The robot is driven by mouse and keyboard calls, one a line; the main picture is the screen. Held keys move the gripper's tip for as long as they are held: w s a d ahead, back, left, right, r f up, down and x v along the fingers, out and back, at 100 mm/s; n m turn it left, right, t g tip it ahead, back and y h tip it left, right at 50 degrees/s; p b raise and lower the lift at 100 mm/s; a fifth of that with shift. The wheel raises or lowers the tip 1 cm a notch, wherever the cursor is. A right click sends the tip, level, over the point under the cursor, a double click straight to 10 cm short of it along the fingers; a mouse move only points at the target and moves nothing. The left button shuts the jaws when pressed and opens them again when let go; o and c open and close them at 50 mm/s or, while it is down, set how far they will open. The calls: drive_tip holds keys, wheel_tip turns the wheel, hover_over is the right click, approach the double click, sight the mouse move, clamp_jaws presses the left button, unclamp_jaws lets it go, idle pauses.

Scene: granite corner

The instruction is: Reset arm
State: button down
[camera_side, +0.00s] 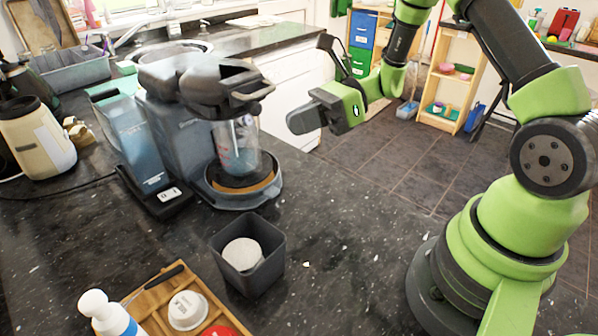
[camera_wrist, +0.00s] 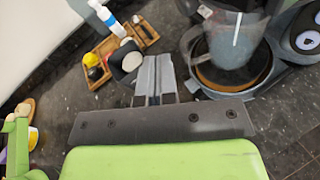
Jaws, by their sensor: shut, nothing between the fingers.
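My gripper (camera_side: 306,119) is shut and empty, held in the air to the right of the coffee machine in the side view. In the wrist view my gripper (camera_wrist: 155,62) shows its two fingers pressed together. The coffee machine (camera_side: 178,135) stands on the dark granite counter, with a glass jug (camera_side: 238,148) on its round plate. The jug also shows in the wrist view (camera_wrist: 237,42). A dark square bin (camera_side: 247,277) stands in front of the machine with a round white thing (camera_side: 242,253) inside. My gripper touches none of these.
A wooden tray (camera_side: 160,296) at the front left holds a white bottle (camera_side: 104,314), a white lid (camera_side: 187,310) and a red item (camera_side: 218,331). A cream kettle-like vessel (camera_side: 36,137) stands at the left. The counter between bin and arm base is mostly clear.

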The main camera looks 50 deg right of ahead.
drive_tip(key=s+a+r+n+h, duration=0.1)
drive_tip(key=s+r+n+h, duration=1)
drive_tip(key=s+n, duration=0.7)
wheel_tip(320, 180, up, 4)
drive_tip(key=n, duration=0.3)
drive_tip(key=shift+a+t+h, duration=0.15)
drive_tip(key=shift+t+h, duration=0.15)
drive_tip(key=shift+t, duration=0.1)
